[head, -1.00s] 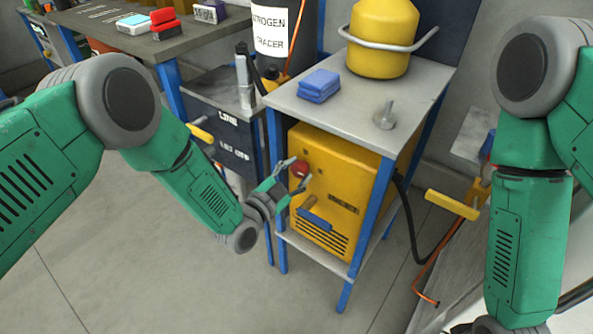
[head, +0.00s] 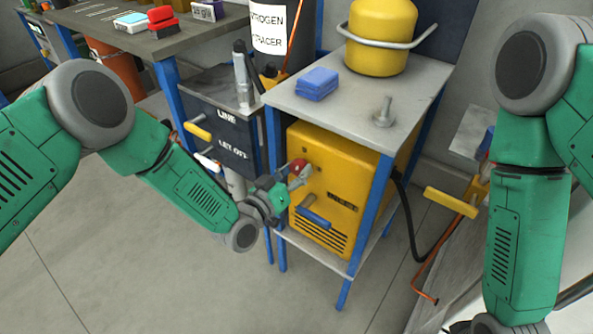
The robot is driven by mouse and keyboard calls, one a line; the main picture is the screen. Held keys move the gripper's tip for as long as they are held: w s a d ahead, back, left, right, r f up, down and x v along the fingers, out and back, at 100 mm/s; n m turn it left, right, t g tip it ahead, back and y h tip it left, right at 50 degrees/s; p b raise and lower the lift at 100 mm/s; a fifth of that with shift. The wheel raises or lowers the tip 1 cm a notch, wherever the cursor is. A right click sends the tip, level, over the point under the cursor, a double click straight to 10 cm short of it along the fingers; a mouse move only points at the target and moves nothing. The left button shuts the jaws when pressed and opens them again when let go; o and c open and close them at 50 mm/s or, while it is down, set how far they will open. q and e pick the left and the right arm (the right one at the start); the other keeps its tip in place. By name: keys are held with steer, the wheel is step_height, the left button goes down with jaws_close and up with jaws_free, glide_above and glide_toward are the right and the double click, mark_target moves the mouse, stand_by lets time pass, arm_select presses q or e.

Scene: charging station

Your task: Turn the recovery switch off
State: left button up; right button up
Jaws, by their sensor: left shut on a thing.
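The yellow recovery unit (head: 345,165) stands on the lower shelf of a blue-framed stand. On the upper left of its front is a red knob (head: 298,165), which I take to be the recovery switch. My left gripper (head: 297,178) is at this knob, its fingers closed on it and hiding part of it. The knob's exact turn angle cannot be made out. A blue-gripped handle (head: 314,218) sits lower on the same front. My right arm hangs at the right side, and its gripper is out of view.
A dark panel with a yellow-handled lever (head: 198,131) is left of the stand. A black hose (head: 408,215) runs at its right.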

arm_select(q)
steer(key=n, duration=0.4)
steer(key=shift+w+a+r+n+b, duration=0.1)
steer(key=shift+w+r+n+b, duration=0.2)
steer(key=shift+r+n+b, duration=0.1)
steer(key=shift+f, duration=0.1)
stand_by(0.4)
steer(key=o, duration=1.1)
steer(key=shift+o, duration=0.2)
steer(key=shift+s+f, duration=0.15)
steer(key=shift+s, duration=0.1)
steer(key=shift+s+a, duration=0.2)
steer(key=shift+s, duration=0.1)
steer(key=v, duration=1.1)
steer(key=shift+a+f, duration=0.1)
